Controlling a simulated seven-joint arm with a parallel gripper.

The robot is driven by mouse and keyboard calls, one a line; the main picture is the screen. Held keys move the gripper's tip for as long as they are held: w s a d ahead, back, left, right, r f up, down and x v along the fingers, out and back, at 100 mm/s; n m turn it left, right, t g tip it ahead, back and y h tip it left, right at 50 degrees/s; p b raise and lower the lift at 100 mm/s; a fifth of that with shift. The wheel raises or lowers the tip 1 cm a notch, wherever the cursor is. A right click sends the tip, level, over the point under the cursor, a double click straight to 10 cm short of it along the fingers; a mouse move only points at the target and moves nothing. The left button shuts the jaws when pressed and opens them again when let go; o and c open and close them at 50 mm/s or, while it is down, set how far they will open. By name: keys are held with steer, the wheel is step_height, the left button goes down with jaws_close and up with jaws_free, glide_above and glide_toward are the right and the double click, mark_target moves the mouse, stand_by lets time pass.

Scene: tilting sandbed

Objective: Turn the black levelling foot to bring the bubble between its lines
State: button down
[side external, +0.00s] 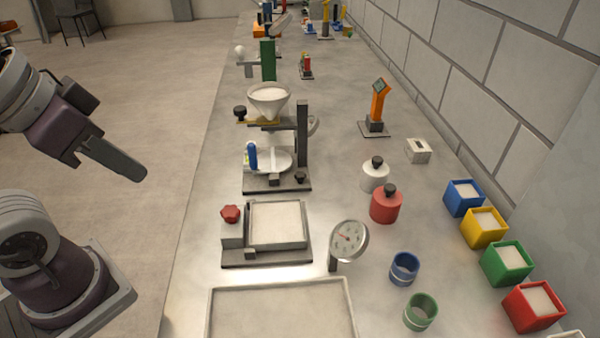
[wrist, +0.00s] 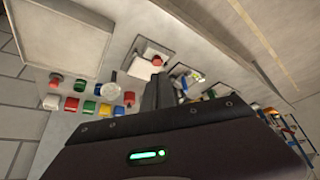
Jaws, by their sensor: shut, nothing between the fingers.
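The sandbed (side external: 277,241) is a grey-framed tray of pale sand on a dark base, with a red knob (side external: 230,213) at its left corner. Behind it stands a funnel stand (side external: 302,140) on a dark base. A small black knob (side external: 300,178) sits on that base and another black knob (side external: 240,112) beside the funnel; I cannot tell which, if either, is the levelling foot. The bubble and its lines are too small to make out. My gripper (side external: 143,174) is shut and empty, in the air left of the table. Its fingers also show in the wrist view (wrist: 157,94).
A dial gauge (side external: 348,240) stands right of the sandbed. White and red jars (side external: 386,205), blue and green rings, and several coloured sand boxes (side external: 483,228) line the right. A large pale tray (side external: 210,318) lies in front. Air between gripper and sandbed is clear.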

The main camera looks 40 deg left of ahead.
steer(key=c, duration=2)
jaws_free()
steer(key=o, duration=0.7)
steer(key=shift+h, duration=0.8)
steer(key=w, duration=0.1)
steer(key=w+d, duration=0.2)
steer(key=w, duration=0.1)
steer(key=shift+r, duration=0.3)
steer(key=shift+c, duration=0.2)
steer(key=shift+o, duration=0.8)
steer(key=w+d+g+h, duration=0.1)
steer(key=w+d, duration=0.1)
steer(key=w, duration=0.4)
steer(key=shift+f, duration=0.25)
steer(key=y, duration=0.3)
glide_toward(300, 174)
steer(key=f, duration=0.1)
steer(key=x, duration=0.6)
steer(key=shift+w+a, duration=0.15)
steer(key=shift+w+f, duration=0.25)
steer(key=shift+f, duration=0.2)
